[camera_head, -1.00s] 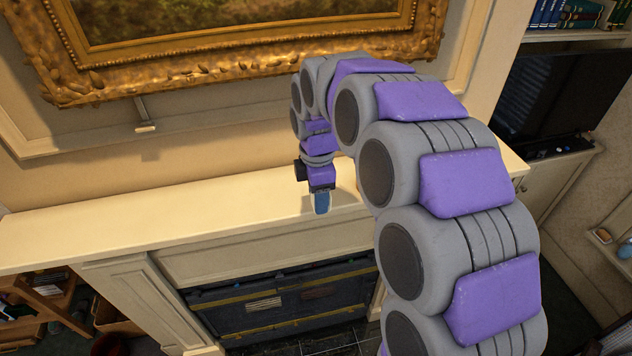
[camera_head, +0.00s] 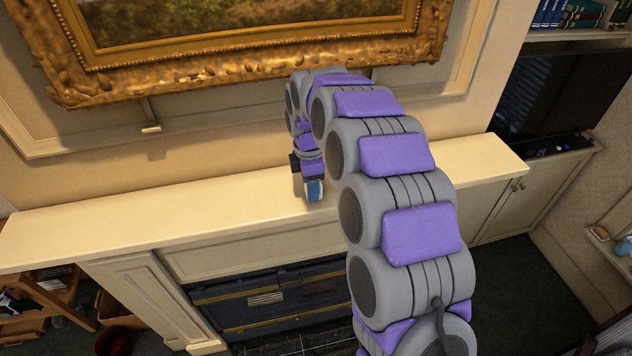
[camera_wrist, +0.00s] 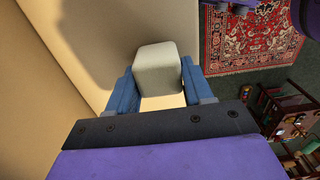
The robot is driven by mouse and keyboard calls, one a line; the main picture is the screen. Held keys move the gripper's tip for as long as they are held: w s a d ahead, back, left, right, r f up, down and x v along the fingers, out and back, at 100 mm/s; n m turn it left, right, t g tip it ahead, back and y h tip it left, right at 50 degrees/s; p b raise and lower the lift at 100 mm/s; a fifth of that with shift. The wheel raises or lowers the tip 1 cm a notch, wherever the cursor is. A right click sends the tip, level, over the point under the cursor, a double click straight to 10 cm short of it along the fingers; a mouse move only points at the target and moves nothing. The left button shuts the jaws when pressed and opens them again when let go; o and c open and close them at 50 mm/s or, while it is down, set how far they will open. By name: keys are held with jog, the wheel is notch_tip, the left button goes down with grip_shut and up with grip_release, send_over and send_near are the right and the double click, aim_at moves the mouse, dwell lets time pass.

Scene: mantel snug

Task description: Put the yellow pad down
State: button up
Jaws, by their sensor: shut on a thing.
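The pad (camera_wrist: 158,68) is a pale, off-white block with rounded edges, only faintly yellowish in the wrist view. My gripper (camera_wrist: 160,88) has its two blue fingers on either side of the pad and is shut on it. In the head view my gripper (camera_head: 314,190) points down at the cream mantel shelf (camera_head: 180,208), near the shelf's front edge. The pad is mostly hidden there by the fingers. I cannot tell whether it touches the shelf.
A gold-framed painting (camera_head: 250,62) hangs above the shelf. The shelf is bare to the left and right of my gripper. A dark chest (camera_head: 275,300) stands in the opening below. A patterned rug (camera_wrist: 245,38) lies on the floor.

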jog(key=shift+a+f, duration=0.1)
jog(key=shift+a, duration=0.45)
jog(key=shift+d+f, duration=0.1)
jog(key=shift+d, duration=0.05)
jog(key=o, duration=0.6)
jog(key=shift+d, duration=0.2)
jog(key=o, duration=0.3)
jog(key=shift+d, duration=0.6)
jog(key=shift+o, duration=0.2)
jog(key=shift+a, duration=0.55)
jog(key=shift+a+r, duration=0.2)
jog(key=shift+r, duration=0.25)
jog(key=r, duration=0.3)
jog(key=r+b, duration=0.1)
jog(key=r, duration=0.2)
jog(key=d+r, duration=0.1)
jog(key=r, duration=0.2)
jog(key=shift+d+r+b, duration=0.1)
jog(key=shift+r+b, duration=0.2)
jog(key=shift+r, duration=0.1)
jog(key=shift+a+r, duration=0.6)
jog(key=shift+r, duration=0.25)
